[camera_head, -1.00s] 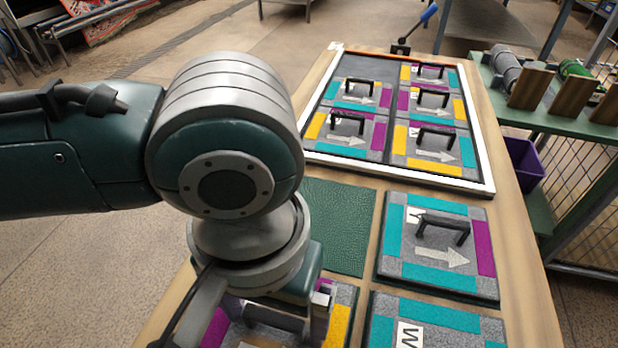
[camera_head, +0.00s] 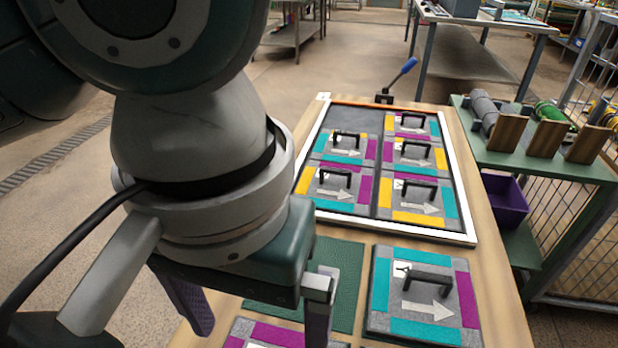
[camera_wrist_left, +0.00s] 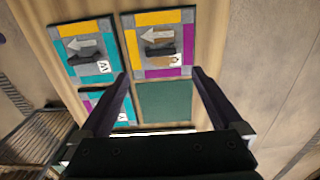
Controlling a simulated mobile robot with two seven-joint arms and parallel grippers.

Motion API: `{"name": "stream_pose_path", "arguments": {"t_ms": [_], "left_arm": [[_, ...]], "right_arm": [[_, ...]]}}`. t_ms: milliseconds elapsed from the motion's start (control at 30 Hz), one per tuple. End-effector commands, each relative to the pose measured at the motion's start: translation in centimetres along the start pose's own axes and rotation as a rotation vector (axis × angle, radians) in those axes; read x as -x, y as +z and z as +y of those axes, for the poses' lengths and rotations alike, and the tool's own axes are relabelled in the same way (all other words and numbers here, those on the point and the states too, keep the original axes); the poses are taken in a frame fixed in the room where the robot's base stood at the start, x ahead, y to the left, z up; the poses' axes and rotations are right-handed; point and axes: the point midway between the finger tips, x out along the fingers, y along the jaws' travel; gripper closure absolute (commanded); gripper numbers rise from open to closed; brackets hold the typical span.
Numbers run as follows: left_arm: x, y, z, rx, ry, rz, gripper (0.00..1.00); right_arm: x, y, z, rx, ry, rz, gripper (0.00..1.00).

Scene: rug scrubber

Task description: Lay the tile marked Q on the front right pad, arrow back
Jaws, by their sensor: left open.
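My left gripper (camera_wrist_left: 162,76) is open and empty, above the pads; in the head view its fingers (camera_head: 258,333) point down near the front left. A grey tile (camera_wrist_left: 160,40) with yellow and purple edges lies on the front left pad; its label looks like Q but is blurred. Its black handle lies between and beyond my fingertips in the wrist view. Its arrow points left there, which is right in the head view. A tile marked W (camera_wrist_left: 88,48) covers the front right pad. The right gripper is out of view.
The back left green pad (camera_wrist_left: 165,102) is bare. A tile marked Y (camera_head: 425,298) lies on the back right pad. A white-rimmed tray (camera_head: 400,231) behind holds several handled tiles and one empty back left compartment. A green side shelf (camera_head: 560,160) stands right.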

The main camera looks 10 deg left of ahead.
Motion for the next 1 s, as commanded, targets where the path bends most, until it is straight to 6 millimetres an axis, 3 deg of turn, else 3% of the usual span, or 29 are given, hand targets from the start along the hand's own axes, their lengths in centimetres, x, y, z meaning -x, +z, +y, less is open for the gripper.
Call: {"name": "stream_pose_path", "arguments": {"t_ms": [267, 367, 467, 733, 833, 1000], "left_arm": [[-0.3, 2.2, 4.4, -0.141, 0.246, 0.082, 0.00], [-0.4, 2.6, 4.5, -0.163, 0.330, 0.178, 0.00], [-1.0, 3.1, 2.2, -0.147, 0.321, 0.266, 0.00], [-3.2, 7.2, -8.0, -0.121, 0.058, 0.323, 0.00], [-3.4, 8.2, -9.8, -0.129, 0.000, 0.314, 0.00], [-3.4, 8.5, -10.4, -0.134, -0.019, 0.310, 0.00]], "right_arm": [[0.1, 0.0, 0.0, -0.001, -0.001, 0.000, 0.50], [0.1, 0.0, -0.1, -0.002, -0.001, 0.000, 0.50], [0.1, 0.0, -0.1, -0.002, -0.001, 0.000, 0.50], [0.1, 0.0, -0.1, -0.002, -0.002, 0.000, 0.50], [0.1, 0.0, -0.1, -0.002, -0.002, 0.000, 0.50], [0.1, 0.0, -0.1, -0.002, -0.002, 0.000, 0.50]]}}
